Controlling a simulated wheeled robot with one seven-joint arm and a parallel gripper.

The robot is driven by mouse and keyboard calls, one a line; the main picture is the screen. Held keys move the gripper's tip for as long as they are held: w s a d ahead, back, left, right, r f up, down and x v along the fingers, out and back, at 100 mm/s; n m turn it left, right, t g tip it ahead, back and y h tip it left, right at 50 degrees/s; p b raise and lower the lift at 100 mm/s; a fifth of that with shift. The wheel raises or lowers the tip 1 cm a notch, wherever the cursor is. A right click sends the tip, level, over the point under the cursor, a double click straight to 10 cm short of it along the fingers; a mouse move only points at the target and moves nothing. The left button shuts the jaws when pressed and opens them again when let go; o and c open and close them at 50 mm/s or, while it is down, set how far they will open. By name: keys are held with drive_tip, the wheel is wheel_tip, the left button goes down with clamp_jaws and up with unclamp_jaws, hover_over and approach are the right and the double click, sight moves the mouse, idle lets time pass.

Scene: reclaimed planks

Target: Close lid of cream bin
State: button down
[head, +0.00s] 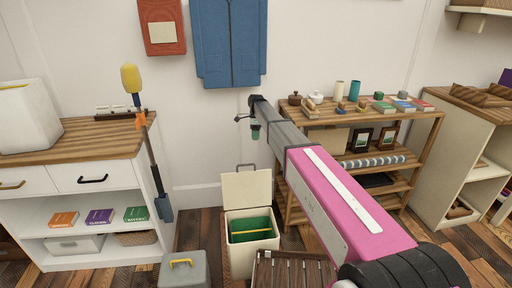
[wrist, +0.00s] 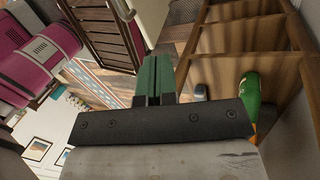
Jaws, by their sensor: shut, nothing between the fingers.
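The cream bin (head: 236,259) stands on the floor against the wall in the head view. Its cream lid (head: 247,188) is open, standing upright at the back of the bin. The bin's green inside shows, with a yellow strip across it. My gripper (head: 255,133) is above the raised lid, in front of the wall and apart from the bin. In the wrist view my gripper's green fingers (wrist: 153,82) are together with nothing held.
A wooden shelf unit (head: 425,125) with small goods stands right of the bin. A slatted wooden piece (head: 290,271) is at the bin's right front. A grey box with a yellow handle (head: 185,271) sits left. A white cabinet (head: 95,215) stands further left.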

drive_tip(key=s+f, duration=0.7)
drive_tip(key=f, duration=0.1)
drive_tip(key=shift+s+d+f, duration=0.25)
drive_tip(key=shift+f, duration=0.1)
